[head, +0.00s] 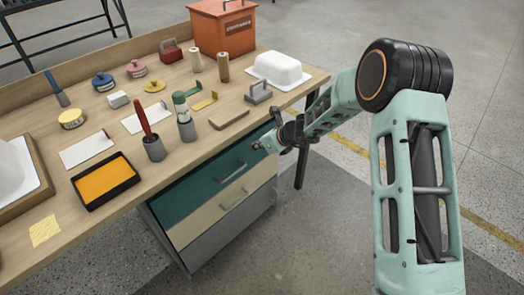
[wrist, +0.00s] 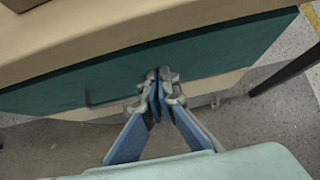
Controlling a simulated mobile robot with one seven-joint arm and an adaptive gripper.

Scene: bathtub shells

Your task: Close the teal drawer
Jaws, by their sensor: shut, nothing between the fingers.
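The teal drawer (head: 175,203) is the top drawer under the wooden worktop, with a dark bar handle (head: 230,172). Its front looks nearly in line with the cream drawer below; I cannot tell whether a small gap remains. In the wrist view the teal front (wrist: 225,48) crosses the picture below the worktop edge, its handle (wrist: 90,98) to the left. My gripper (head: 262,146) is shut and empty at the right part of the teal front, right of the handle. In the wrist view its fingertips (wrist: 157,82) overlap the teal front; contact is not certain.
A cream drawer (head: 190,223) and a grey drawer (head: 205,245) sit below. The worktop (head: 110,120) holds an orange toolbox (head: 222,27), a white domed thing (head: 278,70), cups and an orange tray (head: 105,181). Open floor lies in front.

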